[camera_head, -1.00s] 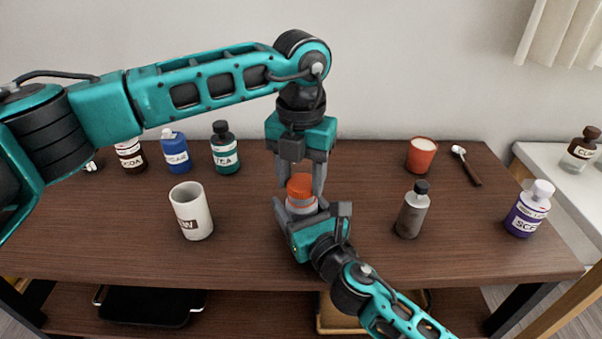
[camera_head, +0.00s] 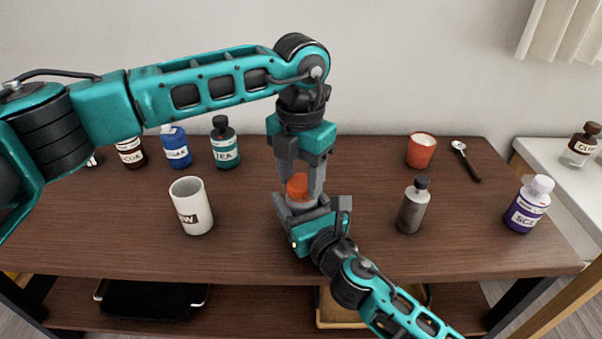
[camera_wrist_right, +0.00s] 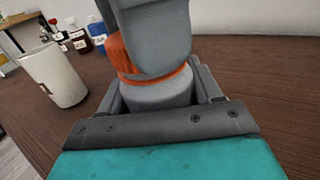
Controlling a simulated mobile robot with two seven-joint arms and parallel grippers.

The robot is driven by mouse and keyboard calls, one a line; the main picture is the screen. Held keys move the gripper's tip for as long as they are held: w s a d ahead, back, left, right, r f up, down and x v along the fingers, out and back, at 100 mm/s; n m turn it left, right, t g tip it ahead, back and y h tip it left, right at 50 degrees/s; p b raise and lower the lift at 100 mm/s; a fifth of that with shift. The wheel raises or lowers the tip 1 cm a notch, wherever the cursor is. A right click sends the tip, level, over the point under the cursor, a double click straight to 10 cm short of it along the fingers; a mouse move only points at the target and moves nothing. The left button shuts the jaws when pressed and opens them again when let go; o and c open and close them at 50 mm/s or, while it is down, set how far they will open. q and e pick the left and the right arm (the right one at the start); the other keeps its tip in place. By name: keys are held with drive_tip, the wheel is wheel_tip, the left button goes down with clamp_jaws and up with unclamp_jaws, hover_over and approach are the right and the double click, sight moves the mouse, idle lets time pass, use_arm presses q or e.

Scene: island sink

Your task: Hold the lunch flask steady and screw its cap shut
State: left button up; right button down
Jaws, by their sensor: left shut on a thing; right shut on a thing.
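The lunch flask's orange cap (camera_head: 297,187) shows between the fingers of my left gripper (camera_head: 301,180), which points straight down and is shut on it. In the right wrist view the cap (camera_wrist_right: 122,57) is partly covered by a grey finger. The grey flask body (camera_wrist_right: 158,94) stands upright below it. My right gripper (camera_head: 306,212) is shut around the body from the front right, low over the table. In the head view the body is mostly hidden by the grippers. I cannot tell how far the cap is screwed on.
A white mug (camera_head: 191,206) stands to the left and a grey bottle (camera_head: 412,206) to the right on the brown table (camera_head: 250,255). An orange cup (camera_head: 421,150), a spoon (camera_head: 466,160) and a purple bottle (camera_head: 527,205) are farther right. Labelled bottles (camera_head: 224,145) line the back left.

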use_arm(q)
drive_tip(key=m, duration=0.5)
drive_tip(key=shift+w+m, duration=0.1)
drive_tip(key=shift+m, duration=0.3)
drive_tip(key=m, duration=0.5)
drive_tip(key=shift+w+a, duration=0.1)
drive_tip(key=m, duration=0.5)
drive_tip(key=shift+m, duration=0.3)
drive_tip(key=m, duration=0.5)
drive_tip(key=shift+w, duration=0.15)
drive_tip(key=m, duration=0.5)
drive_tip(key=shift+d+m, duration=0.2)
drive_tip(key=shift+m, duration=0.2)
drive_tip(key=m, duration=0.3)
drive_tip(key=shift+m, duration=0.3)
drive_tip(key=m, duration=0.3)
drive_tip(key=shift+d+m, duration=0.15)
drive_tip(key=shift+m, duration=0.15)
drive_tip(key=m, duration=0.4)
drive_tip(key=shift+m, duration=0.4)
